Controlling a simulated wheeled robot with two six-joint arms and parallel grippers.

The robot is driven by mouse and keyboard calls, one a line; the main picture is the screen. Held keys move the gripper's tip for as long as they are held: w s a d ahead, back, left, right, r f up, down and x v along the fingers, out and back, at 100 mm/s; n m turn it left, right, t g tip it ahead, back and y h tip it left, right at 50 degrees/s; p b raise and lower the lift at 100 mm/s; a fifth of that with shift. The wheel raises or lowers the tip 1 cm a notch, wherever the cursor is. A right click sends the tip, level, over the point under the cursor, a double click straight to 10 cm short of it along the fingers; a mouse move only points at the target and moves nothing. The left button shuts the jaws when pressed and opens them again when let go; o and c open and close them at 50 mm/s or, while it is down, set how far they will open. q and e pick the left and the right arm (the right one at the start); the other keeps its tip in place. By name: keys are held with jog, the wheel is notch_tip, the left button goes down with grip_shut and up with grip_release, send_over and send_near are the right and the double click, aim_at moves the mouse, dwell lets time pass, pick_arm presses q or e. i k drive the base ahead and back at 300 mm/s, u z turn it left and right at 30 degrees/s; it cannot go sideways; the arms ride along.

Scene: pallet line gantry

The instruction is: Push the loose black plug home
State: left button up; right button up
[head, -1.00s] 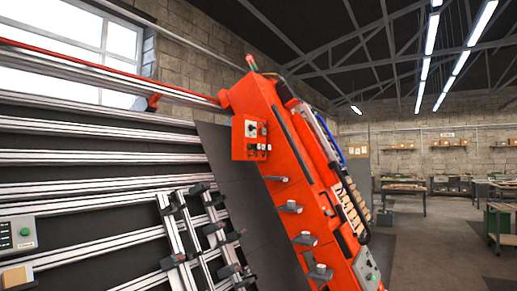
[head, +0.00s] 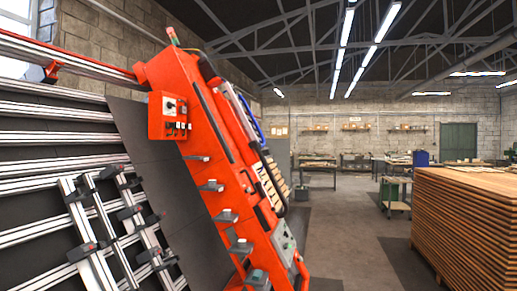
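The orange gantry machine (head: 222,165) leans diagonally across the middle of the head view. An orange control box (head: 168,116) with a dial and several black plugs or connectors (head: 178,127) is mounted on its upper left side. The connectors are too small to tell which one is loose. A second grey panel (head: 284,243) with small buttons sits low on the machine's right side. Neither of my grippers is in view.
A tall stack of brown boards (head: 468,220) stands at the right. A green cart (head: 396,193) and workbenches are farther back. Aluminium rails with black clamps (head: 128,212) fill the left. Open grey floor (head: 345,225) lies between the machine and the board stack.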

aim_at(176, 124)
jog(key=u, duration=0.35)
jog(key=i, duration=2.35)
